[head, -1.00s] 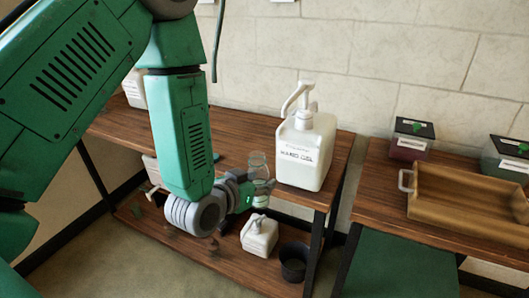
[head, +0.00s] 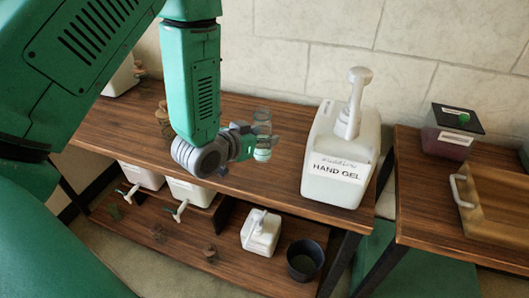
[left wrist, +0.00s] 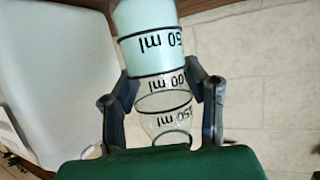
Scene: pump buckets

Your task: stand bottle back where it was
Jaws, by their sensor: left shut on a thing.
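My left gripper (head: 257,143) is shut on a clear bottle (head: 262,120) with black ml markings. The bottle looks about upright in the head view, with pale green contents at its lower end. In the left wrist view, the bottle (left wrist: 163,95) sits between the two fingers of my left gripper (left wrist: 162,92), with the pale green part (left wrist: 150,40) beyond them. It is by the front part of the wooden table (head: 285,130), left of the large pump bucket. I cannot tell if its base touches anything. My right gripper is not in view.
The white HAND GEL pump bucket (head: 335,165) stands on the table's right end. A small white container (head: 261,233) and a dark pot (head: 304,259) are on the lower shelf. Another table with a wooden tray (head: 497,215) and a lidded box (head: 450,132) is at right.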

